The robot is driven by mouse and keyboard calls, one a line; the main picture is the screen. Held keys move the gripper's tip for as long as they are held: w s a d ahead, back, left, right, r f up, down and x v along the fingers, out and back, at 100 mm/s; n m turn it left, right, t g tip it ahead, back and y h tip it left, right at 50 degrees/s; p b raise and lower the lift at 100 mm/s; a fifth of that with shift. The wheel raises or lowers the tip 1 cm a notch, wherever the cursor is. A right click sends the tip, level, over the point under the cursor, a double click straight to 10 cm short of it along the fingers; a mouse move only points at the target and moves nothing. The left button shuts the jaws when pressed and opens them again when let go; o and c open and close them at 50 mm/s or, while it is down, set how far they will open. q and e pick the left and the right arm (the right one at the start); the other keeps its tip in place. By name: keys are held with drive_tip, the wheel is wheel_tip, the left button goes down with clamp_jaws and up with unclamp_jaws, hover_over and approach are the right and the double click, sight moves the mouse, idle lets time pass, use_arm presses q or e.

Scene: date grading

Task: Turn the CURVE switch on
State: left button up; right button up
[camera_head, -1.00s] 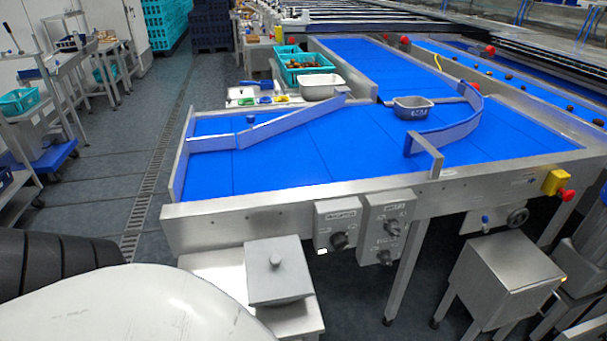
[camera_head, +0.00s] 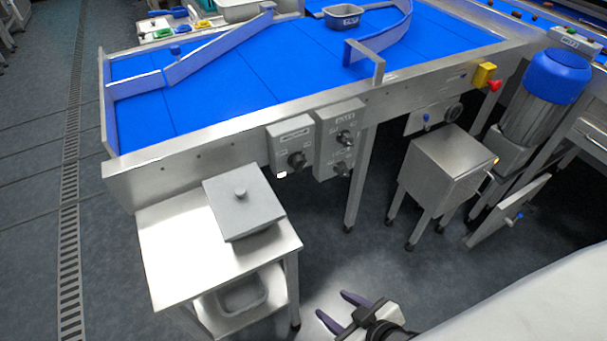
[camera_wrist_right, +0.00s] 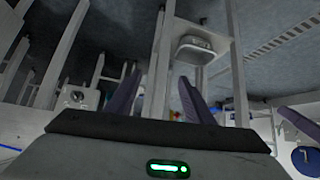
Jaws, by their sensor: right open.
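Two grey switch boxes hang on the front rail of the blue conveyor in the head view. The left box (camera_head: 289,147) has one dark knob (camera_head: 296,160). The right box (camera_head: 339,140) has an upper knob (camera_head: 345,137) and a lower knob (camera_head: 341,170). Their labels are too small to read, so I cannot tell which is CURVE or how it is set. My right gripper (camera_head: 335,306) is open and empty, low in front of the boxes and apart from them. Its two dark fingers also show in the right wrist view (camera_wrist_right: 160,76). My left gripper is out of view.
A steel side table (camera_head: 170,255) with a lidded grey container (camera_head: 243,203) stands left of the boxes. A steel cabinet (camera_head: 445,170) stands right, below a red button (camera_head: 494,86). A conveyor leg (camera_head: 355,190) stands under the right box. Floor between table and cabinet is clear.

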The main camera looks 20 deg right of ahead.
drive_tip(key=w+d+f+n+t+h+b, duration=0.1)
drive_tip(key=w+d+f+n+t+b, duration=0.1)
drive_tip(key=w+d+f+n+b, duration=0.3)
drive_tip(key=n+t+b, duration=0.7)
drive_tip(key=n+b, duration=1.7)
drive_tip(key=n, duration=0.3)
approach(346, 175)
drive_tip(key=w, duration=0.1)
drive_tip(key=shift+y, duration=0.3)
drive_tip(key=w, duration=0.8)
drive_tip(key=shift+w+a, duration=0.2)
drive_tip(key=shift+w, duration=0.05)
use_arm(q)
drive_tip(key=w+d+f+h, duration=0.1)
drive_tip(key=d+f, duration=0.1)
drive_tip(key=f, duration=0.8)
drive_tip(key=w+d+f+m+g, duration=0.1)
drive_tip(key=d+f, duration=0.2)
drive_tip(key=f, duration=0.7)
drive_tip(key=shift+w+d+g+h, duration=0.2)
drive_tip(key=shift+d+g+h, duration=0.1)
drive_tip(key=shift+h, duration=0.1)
use_arm(e)
drive_tip(key=shift+w, duration=0.3)
drive_tip(key=shift+c, duration=0.5)
drive_tip(key=c, duration=0.9)
drive_tip(key=shift+c, duration=0.2)
